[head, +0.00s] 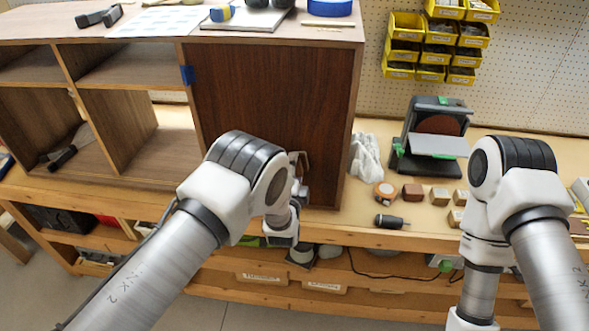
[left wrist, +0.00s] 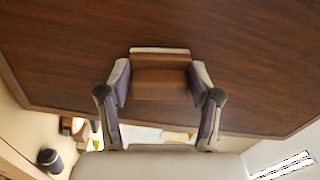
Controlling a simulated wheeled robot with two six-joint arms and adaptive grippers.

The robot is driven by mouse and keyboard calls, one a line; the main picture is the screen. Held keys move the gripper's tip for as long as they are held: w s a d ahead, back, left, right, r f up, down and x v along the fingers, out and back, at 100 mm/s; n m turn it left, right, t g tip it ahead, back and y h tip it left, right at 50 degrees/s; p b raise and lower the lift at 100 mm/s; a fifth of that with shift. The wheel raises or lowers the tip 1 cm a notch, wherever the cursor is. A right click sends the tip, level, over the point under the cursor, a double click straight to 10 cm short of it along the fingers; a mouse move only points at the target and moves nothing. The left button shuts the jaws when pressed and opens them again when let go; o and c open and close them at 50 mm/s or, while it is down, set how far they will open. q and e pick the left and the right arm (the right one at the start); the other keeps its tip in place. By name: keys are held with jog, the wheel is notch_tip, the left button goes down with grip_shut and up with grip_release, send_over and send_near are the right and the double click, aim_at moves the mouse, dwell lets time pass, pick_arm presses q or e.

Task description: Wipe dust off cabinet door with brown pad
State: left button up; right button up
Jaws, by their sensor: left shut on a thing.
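The cabinet door (head: 280,100) is dark brown wood and closes the right part of the cabinet. It fills most of the left wrist view (left wrist: 160,30). My left gripper (left wrist: 160,85) is shut on the brown pad (left wrist: 160,82), a small block with a pale edge on the door side. The pad is at the door's surface; I cannot tell for sure whether it touches. In the head view my left arm mostly hides the gripper and pad, low on the door's right side. I cannot make out dust on the door. My right arm is at the right; its gripper is not visible.
Right of the cabinet, white gloves (head: 367,157), a tape measure (head: 384,192), several small wood blocks (head: 413,192), a black-handled tool (head: 390,221) and a sander (head: 432,140) lie on the bench (head: 340,222). Yellow bins (head: 405,48) hang behind. Open cabinet compartments (head: 150,130) are at the left.

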pick_arm(q)
jog(key=a+b, duration=0.3)
jog(key=a, duration=1.2)
jog(key=shift+w, duration=0.3)
dwell(1.0)
jog(key=s+p, duration=0.2)
jog(key=s, duration=0.6)
jog(key=shift+a, duration=0.2)
dwell(1.0)
